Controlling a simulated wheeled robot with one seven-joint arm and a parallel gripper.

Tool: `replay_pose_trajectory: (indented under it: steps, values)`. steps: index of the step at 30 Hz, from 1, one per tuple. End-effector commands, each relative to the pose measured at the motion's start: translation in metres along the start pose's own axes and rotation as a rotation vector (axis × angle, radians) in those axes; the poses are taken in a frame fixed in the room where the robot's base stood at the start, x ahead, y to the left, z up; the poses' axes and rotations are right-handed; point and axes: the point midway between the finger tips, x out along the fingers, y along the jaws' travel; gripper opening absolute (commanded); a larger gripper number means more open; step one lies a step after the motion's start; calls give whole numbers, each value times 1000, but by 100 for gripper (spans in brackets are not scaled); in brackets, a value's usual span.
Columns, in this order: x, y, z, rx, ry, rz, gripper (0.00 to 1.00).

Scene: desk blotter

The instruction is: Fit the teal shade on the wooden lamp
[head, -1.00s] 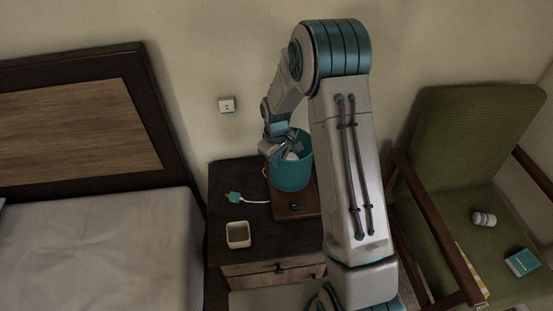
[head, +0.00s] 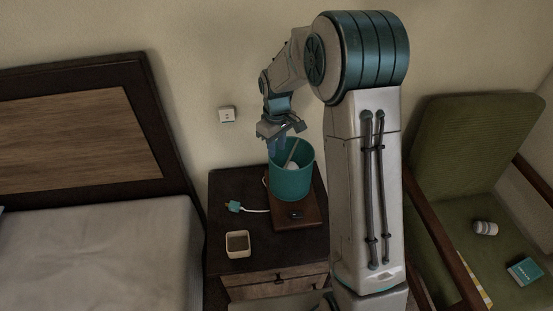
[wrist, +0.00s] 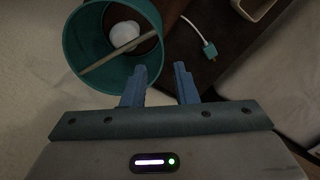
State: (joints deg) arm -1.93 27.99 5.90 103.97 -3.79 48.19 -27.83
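The teal shade (head: 291,184) stands about upright over the wooden lamp, whose brown base (head: 312,216) shows below it on the nightstand. In the wrist view the shade (wrist: 72,55) is seen from above, with a pale bar across its opening and the white bulb (wrist: 121,31) inside. Whether the shade is fully seated cannot be told. My gripper (head: 283,146) is just above the shade's left far rim. The left finger overlaps the rim in the picture; contact is unclear.
On the nightstand (head: 222,190) are a teal plug (head: 234,207) with a white cable and a cream square dish (head: 237,244). A bed (head: 100,250) stands left, a green armchair (head: 475,150) right. A wall socket (head: 227,114) is behind.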

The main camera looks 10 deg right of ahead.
Motion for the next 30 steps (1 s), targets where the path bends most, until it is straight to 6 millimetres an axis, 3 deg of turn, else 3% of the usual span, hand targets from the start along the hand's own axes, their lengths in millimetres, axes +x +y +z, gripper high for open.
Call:
replay_pose_trajectory:
  steps: [3,9,30]
  values:
    - [-19,0,0,1,3,2,26]
    - [-33,0,0,0,0,-1,26]
    - [-33,0,0,0,0,-1,26]
